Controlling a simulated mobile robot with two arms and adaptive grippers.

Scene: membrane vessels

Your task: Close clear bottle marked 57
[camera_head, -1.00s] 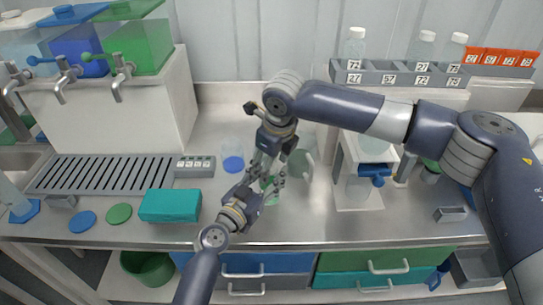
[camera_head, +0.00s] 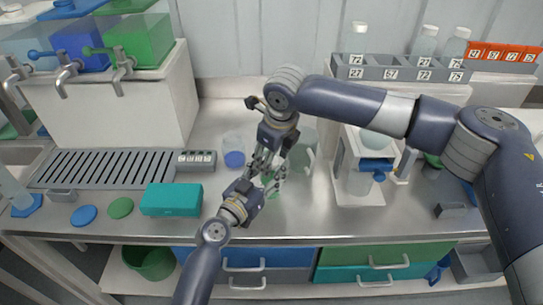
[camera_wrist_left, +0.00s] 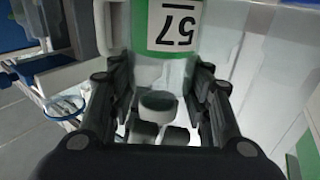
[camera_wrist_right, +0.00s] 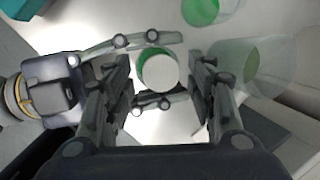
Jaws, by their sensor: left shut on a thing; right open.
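The clear bottle marked 57 (camera_wrist_left: 150,65) has a green label and stands between the fingers of my left gripper (camera_wrist_left: 158,115), which is shut on it. In the head view the bottle's green part (camera_head: 270,181) shows only partly behind my left gripper (camera_head: 262,176). A white round top (camera_wrist_right: 158,72), which looks like a cap, sits at the bottle's mouth; it also shows in the left wrist view. I cannot tell how tightly it sits. My right gripper (camera_wrist_right: 160,95) is open above the bottle, its fingers on either side of the top and apart from it.
A clear jug (camera_head: 303,148) stands close behind the grippers, and a clear cup with blue (camera_head: 234,158) is to their left. A teal box (camera_head: 171,199) lies at left. A bottle rack (camera_head: 400,75) and a stand (camera_head: 362,180) are at right.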

